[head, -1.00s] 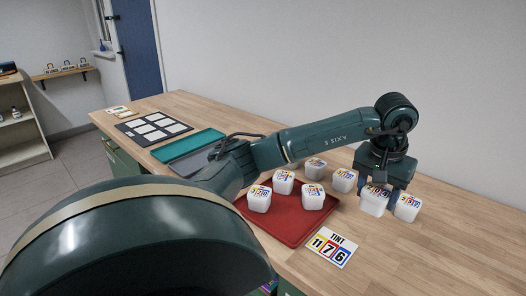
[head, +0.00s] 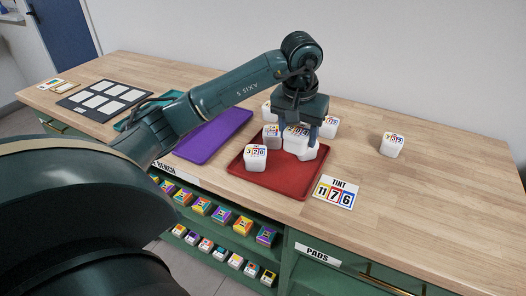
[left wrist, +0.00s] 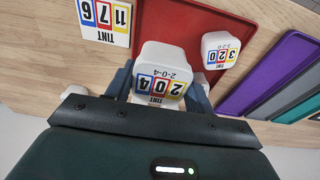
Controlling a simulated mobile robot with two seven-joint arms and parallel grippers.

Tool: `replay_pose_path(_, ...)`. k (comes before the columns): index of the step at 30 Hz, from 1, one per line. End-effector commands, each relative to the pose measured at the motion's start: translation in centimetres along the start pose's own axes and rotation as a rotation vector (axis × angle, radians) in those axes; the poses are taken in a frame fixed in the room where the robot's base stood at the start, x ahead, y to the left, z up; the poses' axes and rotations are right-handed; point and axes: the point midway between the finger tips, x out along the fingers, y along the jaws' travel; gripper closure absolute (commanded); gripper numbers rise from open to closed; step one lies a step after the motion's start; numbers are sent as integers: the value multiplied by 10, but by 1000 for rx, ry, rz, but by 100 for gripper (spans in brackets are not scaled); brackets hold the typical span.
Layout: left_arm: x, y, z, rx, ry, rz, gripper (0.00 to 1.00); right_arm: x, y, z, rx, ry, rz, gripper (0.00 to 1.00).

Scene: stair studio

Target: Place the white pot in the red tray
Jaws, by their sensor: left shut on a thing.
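The red tray (head: 262,180) lies on the wooden bench. My left gripper (head: 300,128) is over it, shut on a white pot (head: 295,134) labelled 2-0-4. The held pot also shows in the left wrist view (left wrist: 160,68), between the fingers. I cannot tell whether it touches the tray. White surface (head: 310,152) shows close below and right of it; I cannot tell whether this is another pot. A white pot marked 320 (head: 255,158) stands at the tray's front left. My right gripper is not in view.
More white pots stand behind the tray, one at the left (head: 267,111) and one at the right (head: 329,127). Another pot (head: 392,145) stands alone farther right. A tint card (head: 335,192) lies right of the tray, a purple tray (head: 212,136) left. The right of the bench is mostly clear.

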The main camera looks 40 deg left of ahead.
Motion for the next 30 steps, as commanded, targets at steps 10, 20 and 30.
replay_pose_path(10,38,2,7,3,-6,2,72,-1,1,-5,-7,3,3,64)
replay_pose_path(20,71,2,12,3,-3,2,72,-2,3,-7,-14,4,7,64)
replay_pose_path(30,99,2,15,3,1,3,72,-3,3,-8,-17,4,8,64)
